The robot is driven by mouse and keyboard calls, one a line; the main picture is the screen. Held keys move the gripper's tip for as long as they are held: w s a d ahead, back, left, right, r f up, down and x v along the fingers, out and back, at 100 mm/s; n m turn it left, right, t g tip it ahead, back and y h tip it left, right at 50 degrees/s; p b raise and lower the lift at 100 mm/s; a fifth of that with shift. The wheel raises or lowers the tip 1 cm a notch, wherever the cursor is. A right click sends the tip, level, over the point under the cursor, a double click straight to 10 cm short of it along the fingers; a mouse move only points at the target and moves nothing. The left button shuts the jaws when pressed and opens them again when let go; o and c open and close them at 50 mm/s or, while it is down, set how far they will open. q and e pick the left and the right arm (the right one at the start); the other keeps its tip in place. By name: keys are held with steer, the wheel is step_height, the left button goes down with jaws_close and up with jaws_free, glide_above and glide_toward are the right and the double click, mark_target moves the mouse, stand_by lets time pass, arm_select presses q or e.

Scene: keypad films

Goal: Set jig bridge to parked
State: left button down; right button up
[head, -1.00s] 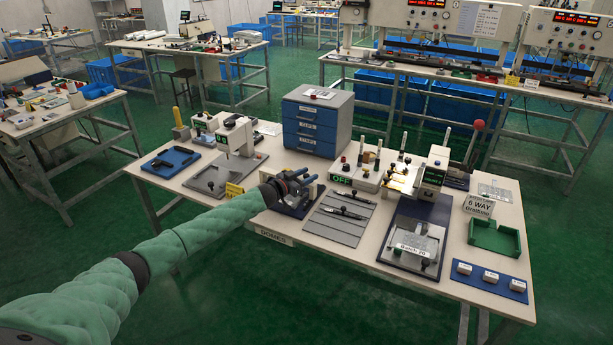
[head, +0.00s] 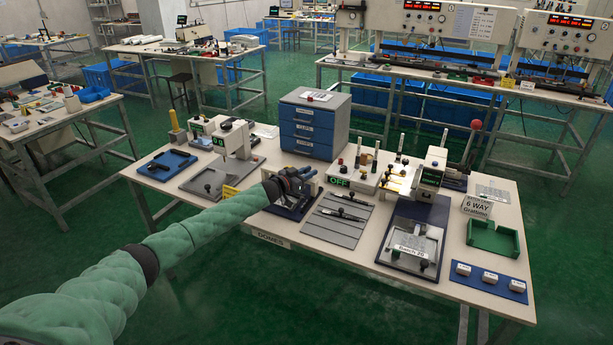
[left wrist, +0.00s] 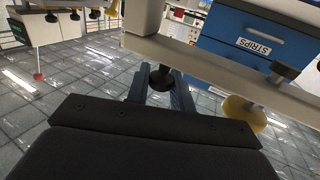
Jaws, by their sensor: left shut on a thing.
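My left gripper (head: 288,185) is over the small jig with a dark blue base (head: 293,209), at the front middle of the bench. It hides most of that jig in the head view. In the left wrist view its blue fingers (left wrist: 161,92) are shut on a black knob (left wrist: 161,77), beside a pale bar (left wrist: 215,72) that slants across the view. I cannot tell whether this bar is the jig bridge or how the bridge stands. My right gripper is not in view.
The blue drawer unit (head: 308,138) stands just behind the jig. A white press (head: 236,140) is to the left. A grey ribbed plate with tools (head: 335,230) lies close on the right, with another press (head: 430,180) beyond it. The bench's front edge (head: 268,238) is near.

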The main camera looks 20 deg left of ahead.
arm_select(q)
steer(key=c, duration=1.3)
jaws_free()
steer(key=shift+o, duration=0.2)
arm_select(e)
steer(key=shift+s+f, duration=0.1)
arm_select(q)
steer(key=shift+s+a, duration=0.15)
steer(key=shift+s, duration=0.05)
steer(key=b+v, duration=0.2)
steer(key=v, duration=0.5)
steer(key=shift+s, duration=0.2)
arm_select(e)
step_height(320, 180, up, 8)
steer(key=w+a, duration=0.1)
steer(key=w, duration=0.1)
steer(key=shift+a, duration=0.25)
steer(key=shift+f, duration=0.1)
